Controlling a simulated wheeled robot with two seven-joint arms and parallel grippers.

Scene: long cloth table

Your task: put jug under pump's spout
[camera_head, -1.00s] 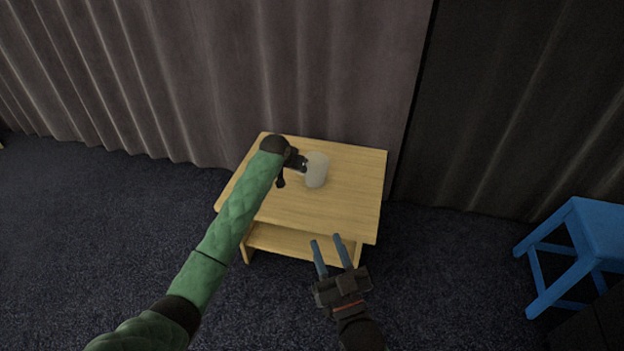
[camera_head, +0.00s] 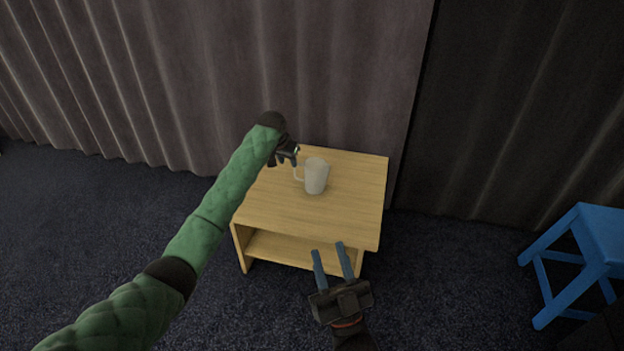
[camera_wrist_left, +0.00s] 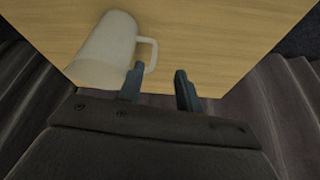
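A pale, whitish jug (camera_head: 316,178) stands upright on the small wooden table, its handle on the left side in the head view. The jug also shows at the upper left of the left wrist view (camera_wrist_left: 104,45), with its handle near one finger. My left gripper (camera_head: 291,160) is just left of and behind the handle. In the wrist view my left gripper (camera_wrist_left: 160,84) is open, with nothing between its fingers; whether a finger touches the handle I cannot tell. My right gripper (camera_head: 328,248) is open and empty in front of the table. No pump is in view.
The wooden table (camera_head: 350,218) has a lower shelf and a clear top around the jug. Curtains (camera_head: 320,70) hang close behind it. A blue stool (camera_head: 590,250) stands at the far right. Dark carpet is open on both sides of the table.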

